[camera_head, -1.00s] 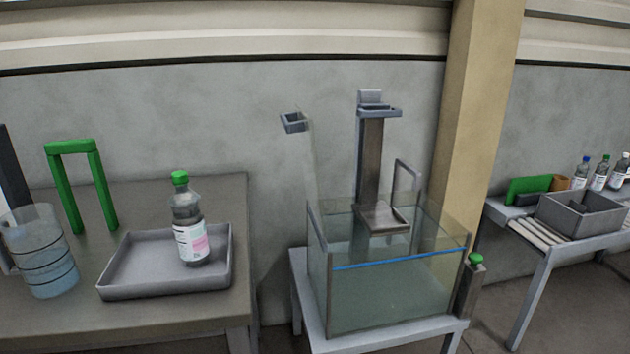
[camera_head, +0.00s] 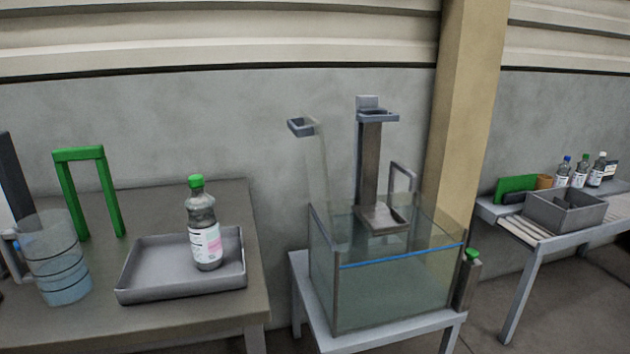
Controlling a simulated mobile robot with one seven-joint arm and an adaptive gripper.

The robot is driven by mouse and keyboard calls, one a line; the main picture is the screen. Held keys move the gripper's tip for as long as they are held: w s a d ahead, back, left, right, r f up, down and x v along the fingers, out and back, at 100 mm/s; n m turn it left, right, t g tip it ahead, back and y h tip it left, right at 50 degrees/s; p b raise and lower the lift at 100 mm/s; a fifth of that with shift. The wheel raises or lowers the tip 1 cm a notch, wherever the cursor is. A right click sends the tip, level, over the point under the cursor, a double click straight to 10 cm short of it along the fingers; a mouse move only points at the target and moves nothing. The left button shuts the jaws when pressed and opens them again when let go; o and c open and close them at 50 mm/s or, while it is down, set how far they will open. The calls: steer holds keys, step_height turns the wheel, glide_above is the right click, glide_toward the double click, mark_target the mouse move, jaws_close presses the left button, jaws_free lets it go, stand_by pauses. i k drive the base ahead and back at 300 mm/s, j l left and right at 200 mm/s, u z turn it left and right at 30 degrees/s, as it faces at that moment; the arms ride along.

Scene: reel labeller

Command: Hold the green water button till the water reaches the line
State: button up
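A green button (camera_head: 472,254) caps a short grey post (camera_head: 467,286) at the right side of a glass tank (camera_head: 325,290). A blue line (camera_head: 400,257) runs across the tank's front wall. The lower part of the tank looks greenish. I cannot make out a clear water surface against the line. A grey column with a small platform (camera_head: 381,216) stands at the tank's back. My gripper is not in view, and nothing touches the button.
The left table (camera_head: 215,318) holds a grey tray (camera_head: 150,283) with a green-capped bottle (camera_head: 204,235), a marked clear jug (camera_head: 60,265) and a green frame (camera_head: 80,155). A right bench (camera_head: 527,240) carries a grey bin (camera_head: 565,214) and several bottles. Bare floor lies between tank and bench.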

mark_target(471, 253)
steer(key=i+l, duration=0.2)
steer(key=l, duration=0.35)
steer(key=i+l+u, duration=0.15)
steer(key=l, duration=0.35)
steer(key=i+l, duration=0.25)
steer(key=l, duration=0.3)
steer(key=i+l+u, duration=0.15)
steer(key=l, duration=0.4)
steer(key=i+l, duration=0.2)
steer(key=l, duration=0.35)
steer(key=i+l+u, duration=0.1)
steer(key=l, duration=0.45)
steer(key=i+l+u, duration=0.1)
steer(key=l, duration=0.5)
steer(key=i+l, duration=0.2)
steer(key=l, duration=0.4)
steer(key=u, duration=0.05)
